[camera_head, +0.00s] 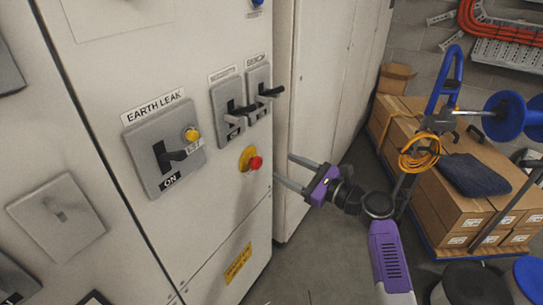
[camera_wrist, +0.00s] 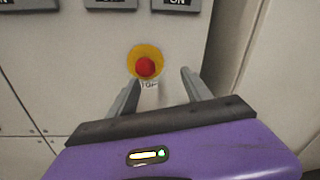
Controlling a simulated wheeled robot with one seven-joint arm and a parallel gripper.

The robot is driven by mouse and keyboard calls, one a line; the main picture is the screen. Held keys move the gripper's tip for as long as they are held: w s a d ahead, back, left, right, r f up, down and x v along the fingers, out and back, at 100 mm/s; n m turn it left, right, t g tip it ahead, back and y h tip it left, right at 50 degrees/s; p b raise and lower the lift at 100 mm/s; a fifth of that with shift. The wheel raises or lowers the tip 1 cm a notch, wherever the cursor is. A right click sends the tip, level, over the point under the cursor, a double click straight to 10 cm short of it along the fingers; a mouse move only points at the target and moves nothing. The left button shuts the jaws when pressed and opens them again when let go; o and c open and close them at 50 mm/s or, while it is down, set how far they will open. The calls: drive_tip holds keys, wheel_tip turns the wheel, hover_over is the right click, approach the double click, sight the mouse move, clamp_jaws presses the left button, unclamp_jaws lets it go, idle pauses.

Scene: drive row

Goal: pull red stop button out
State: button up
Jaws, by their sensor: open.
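The red stop button (camera_head: 256,162) sits on a yellow round base (camera_head: 246,157) on the pale cabinet front, below two small switches. In the wrist view the red button (camera_wrist: 146,67) shows on its yellow disc (camera_wrist: 134,54), ahead of the fingers and left of the middle between them. A label below it is partly hidden by the left finger. My gripper (camera_head: 283,171), purple with grey fingers, is to the right of the button in the head view. Its two fingers are spread apart with nothing between them, and it appears apart from the button. It also shows in the wrist view (camera_wrist: 160,78).
An "EARTH LEAK" switch panel (camera_head: 163,148) with a yellow knob is left of the button. Two small lever switches (camera_head: 240,98) are above it. Cardboard boxes (camera_head: 450,190) on a blue-edged pallet stand at right. Grey floor (camera_head: 310,255) is clear below my gripper.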

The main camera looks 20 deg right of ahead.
sight(260, 164)
drive_tip(key=shift+m+g+y, duration=0.4)
drive_tip(key=shift+m+y, duration=0.5)
drive_tip(key=shift+w+a+f+b, duration=0.1)
drive_tip(key=shift+w+a+b, duration=0.15)
drive_tip(key=shift+w+a, duration=1.2)
drive_tip(key=shift+w+a+b, duration=0.25)
drive_tip(key=shift+w+a, duration=0.9)
drive_tip(key=shift+a, duration=0.55)
clamp_jaws()
